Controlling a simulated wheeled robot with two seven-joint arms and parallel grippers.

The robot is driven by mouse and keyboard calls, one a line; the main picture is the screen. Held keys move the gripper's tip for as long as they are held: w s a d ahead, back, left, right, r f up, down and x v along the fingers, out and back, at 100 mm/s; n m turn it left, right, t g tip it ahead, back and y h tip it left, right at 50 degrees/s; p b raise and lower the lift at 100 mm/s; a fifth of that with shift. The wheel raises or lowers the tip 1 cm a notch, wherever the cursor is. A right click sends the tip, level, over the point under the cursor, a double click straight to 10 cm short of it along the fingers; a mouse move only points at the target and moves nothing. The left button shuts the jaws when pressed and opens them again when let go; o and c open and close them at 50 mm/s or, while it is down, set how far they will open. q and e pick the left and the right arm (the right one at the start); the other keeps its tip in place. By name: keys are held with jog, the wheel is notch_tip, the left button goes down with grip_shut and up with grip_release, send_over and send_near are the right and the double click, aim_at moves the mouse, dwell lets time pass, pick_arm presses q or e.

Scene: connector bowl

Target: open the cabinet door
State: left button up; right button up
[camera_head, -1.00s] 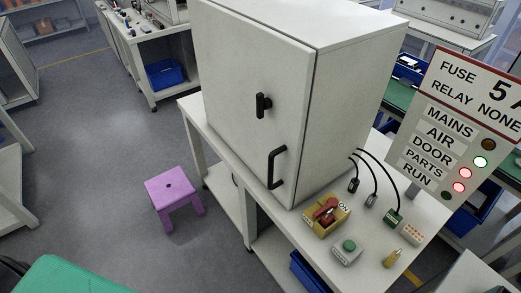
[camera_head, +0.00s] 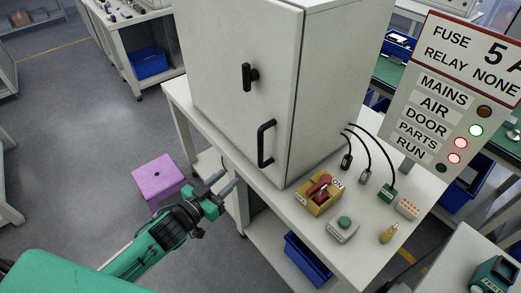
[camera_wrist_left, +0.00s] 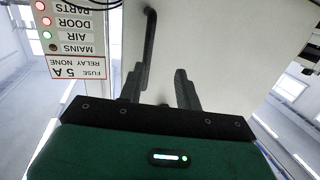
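The white cabinet (camera_head: 345,90) stands on a workbench, and its front door (camera_head: 215,60) looks closed. The door carries a black latch (camera_head: 249,76) and, lower and to the right, a black bar handle (camera_head: 265,145). My left gripper (camera_head: 228,181) is to the left of and below the handle, apart from it, in front of the bench edge. Its fingers (camera_wrist_left: 160,88) are spread with nothing between them in the left wrist view. The handle (camera_wrist_left: 149,35) shows beyond them there. My right gripper is not in view.
A purple stool (camera_head: 158,180) stands on the floor behind my left arm.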

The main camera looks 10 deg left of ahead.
aim_at(259, 149)
pick_arm(q)
jog(key=shift+h, duration=0.6)
jog(key=w+d+r+p, duration=0.1)
jog(key=w+d, duration=0.1)
jog(key=w, duration=0.1)
jog(key=w+d+r+p, duration=0.1)
jog(key=w+d, duration=0.1)
jog(key=w, duration=0.1)
jog(key=w+d+r+p, duration=0.1)
jog(key=w+d, duration=0.1)
jog(key=w, duration=0.2)
jog(key=shift+d+r+p, duration=0.3)
jog(key=shift+d+p, duration=0.1)
jog(key=shift+w+d+f, duration=0.1)
jog(key=shift+w+d, duration=0.25)
jog(key=shift+w, duration=0.3)
grip_shut()
